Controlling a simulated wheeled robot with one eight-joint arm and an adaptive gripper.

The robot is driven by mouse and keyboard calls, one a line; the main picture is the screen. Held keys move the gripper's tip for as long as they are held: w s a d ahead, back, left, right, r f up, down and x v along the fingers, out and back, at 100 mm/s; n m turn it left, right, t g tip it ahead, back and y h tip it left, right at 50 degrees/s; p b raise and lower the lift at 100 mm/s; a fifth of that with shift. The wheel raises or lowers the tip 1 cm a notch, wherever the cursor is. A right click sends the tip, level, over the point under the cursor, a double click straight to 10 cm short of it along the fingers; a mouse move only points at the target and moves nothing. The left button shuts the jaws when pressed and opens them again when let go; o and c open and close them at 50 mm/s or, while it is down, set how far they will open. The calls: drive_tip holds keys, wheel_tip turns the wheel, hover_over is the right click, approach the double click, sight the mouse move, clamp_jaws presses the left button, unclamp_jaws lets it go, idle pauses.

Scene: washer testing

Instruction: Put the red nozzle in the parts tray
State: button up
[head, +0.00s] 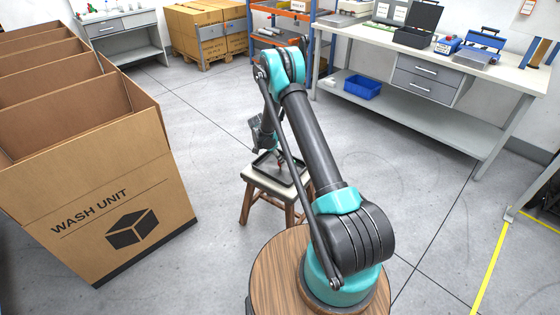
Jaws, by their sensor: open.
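A dark, shallow tray (271,180) lies on a small wooden stool (256,188) in the middle of the head view. My gripper (266,148) hangs low over the tray's far left side, partly hidden behind my own arm. It is open. A small reddish spot (281,164) shows at the tray, close to my gripper's right. It may be the red nozzle, but it is too small to tell, or to tell whether it touches the tray.
A large open cardboard box marked "WASH UNIT" (120,215) stands at the left. A workbench (440,60) with tools and a blue bin (362,87) runs along the right back. The floor around the stool is clear.

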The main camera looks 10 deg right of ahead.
drive_tip(key=v, duration=1)
drive_tip(key=s+d+r+n+y, duration=0.1)
drive_tip(key=s+d+r+n, duration=0.3)
drive_tip(key=s+r, duration=0.55)
drive_tip(key=s+d+r+n+t+y, duration=0.15)
drive_tip(key=s+r+n, duration=0.3)
drive_tip(key=s, duration=0.55)
drive_tip(key=s+d+r+n+t+y, duration=0.1)
drive_tip(key=s+d+r+n, duration=0.2)
drive_tip(key=s+r, duration=0.5)
drive_tip(key=s+f+n, duration=0.3)
drive_tip(key=s, duration=1)
drive_tip(key=shift+f+y, duration=0.25)
drive_tip(key=shift+y, duration=0.1)
drive_tip(key=shift+s+n+t, duration=0.15)
drive_tip(key=shift+n+t, duration=0.1)
